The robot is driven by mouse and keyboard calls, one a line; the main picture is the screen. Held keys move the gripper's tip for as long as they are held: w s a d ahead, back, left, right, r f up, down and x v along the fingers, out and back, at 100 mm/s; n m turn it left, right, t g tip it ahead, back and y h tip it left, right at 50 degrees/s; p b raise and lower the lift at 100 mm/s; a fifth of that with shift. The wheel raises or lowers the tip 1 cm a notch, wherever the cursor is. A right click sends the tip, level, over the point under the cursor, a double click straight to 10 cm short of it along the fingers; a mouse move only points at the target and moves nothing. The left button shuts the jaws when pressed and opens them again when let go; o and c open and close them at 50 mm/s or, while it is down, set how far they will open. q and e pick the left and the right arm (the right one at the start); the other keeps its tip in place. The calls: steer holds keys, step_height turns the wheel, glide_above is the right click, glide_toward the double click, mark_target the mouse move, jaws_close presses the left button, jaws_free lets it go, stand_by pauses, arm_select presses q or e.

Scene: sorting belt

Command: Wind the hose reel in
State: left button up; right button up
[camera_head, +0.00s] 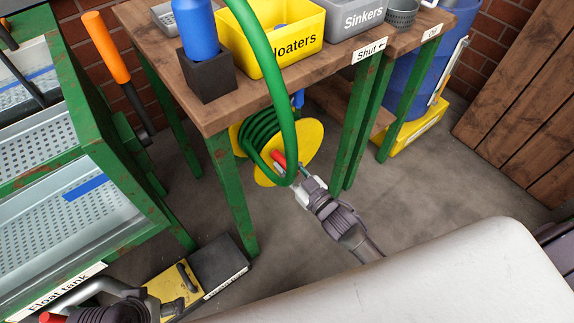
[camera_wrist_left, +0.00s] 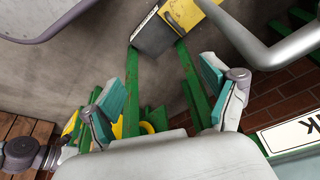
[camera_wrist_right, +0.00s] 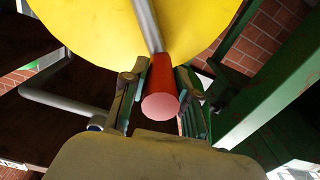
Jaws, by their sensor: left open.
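The hose reel (camera_head: 312,140) has yellow discs and hangs under the wooden table, with green hose (camera_head: 259,133) wound on it and one length looping over the table. Its crank has a red handle (camera_head: 279,158), seen end-on in the right wrist view (camera_wrist_right: 160,105) in front of the yellow disc (camera_wrist_right: 110,25). My right gripper (camera_head: 300,178) is at the crank, its fingers drawn in on both sides of the red handle. My left gripper (camera_wrist_left: 155,100) is open and empty, far from the reel; its fingertips are cut off in the head view.
The wooden table (camera_head: 150,40) carries a yellow Floaters bin (camera_head: 300,50), a grey Sinkers bin (camera_head: 340,25) and a blue bottle (camera_head: 198,35). Green table legs (camera_head: 232,190) flank the reel. A green-framed tank rack (camera_head: 130,170) stands at the left. A yellow-and-black box (camera_head: 218,262) lies on the floor.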

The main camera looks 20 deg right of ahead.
jaws_close()
